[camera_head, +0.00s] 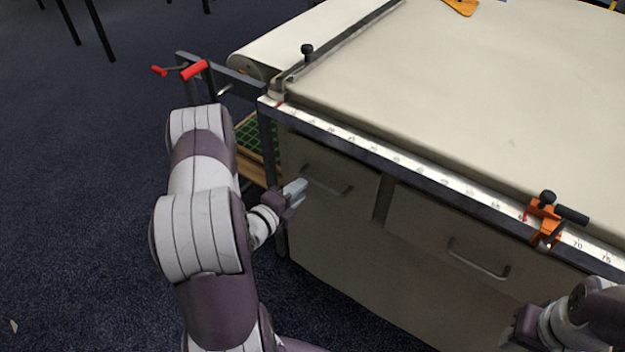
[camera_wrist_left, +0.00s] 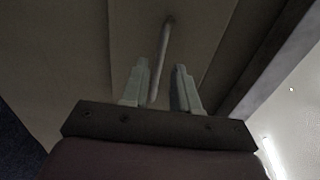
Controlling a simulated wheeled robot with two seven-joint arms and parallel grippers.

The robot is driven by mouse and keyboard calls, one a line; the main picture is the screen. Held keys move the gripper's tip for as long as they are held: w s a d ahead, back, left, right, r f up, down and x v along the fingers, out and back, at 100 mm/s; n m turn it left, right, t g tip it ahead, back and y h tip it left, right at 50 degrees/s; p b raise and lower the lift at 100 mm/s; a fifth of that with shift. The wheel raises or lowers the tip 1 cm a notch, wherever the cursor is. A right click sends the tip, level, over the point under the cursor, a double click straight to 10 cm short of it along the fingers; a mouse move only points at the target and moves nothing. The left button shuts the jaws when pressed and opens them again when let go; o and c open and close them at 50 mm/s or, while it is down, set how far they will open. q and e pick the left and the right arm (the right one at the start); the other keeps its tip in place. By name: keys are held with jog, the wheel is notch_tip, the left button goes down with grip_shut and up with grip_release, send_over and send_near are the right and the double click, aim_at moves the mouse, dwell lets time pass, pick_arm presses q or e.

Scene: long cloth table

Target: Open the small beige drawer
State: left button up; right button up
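The small beige drawer (camera_head: 338,160) is at the left of the table's front, below the ruler edge, and looks shut. Its grey bar handle (camera_head: 328,186) shows to the right of my left gripper (camera_head: 299,188), which is at the handle's left end. In the left wrist view, the two pale fingers (camera_wrist_left: 160,80) are apart, and the handle bar (camera_wrist_left: 162,55) runs between them, close to the left finger. Contact cannot be told. My right gripper (camera_head: 512,338) is low at the right, partly cut off by the frame, its fingers unclear.
A wider drawer (camera_head: 430,225) with its own handle (camera_head: 478,262) is to the right. An orange clamp (camera_head: 543,222) sits on the ruler edge (camera_head: 400,160). A red-handled crank (camera_head: 194,70) and paper roll (camera_head: 255,62) are at the table's left end. The dark carpet at left is mostly clear.

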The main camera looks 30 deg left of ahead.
aim_at(311, 181)
pick_arm(q)
jog(key=x, duration=0.6)
jog(key=shift+w+b, duration=0.25)
jog(key=shift+b, duration=0.1)
pick_arm(e)
jog(key=shift+s+f, duration=0.1)
jog(key=shift+f, duration=0.3)
pick_arm(q)
grip_shut()
jog(key=shift+s+f, duration=0.1)
pick_arm(e)
jog(key=shift+f, duration=0.1)
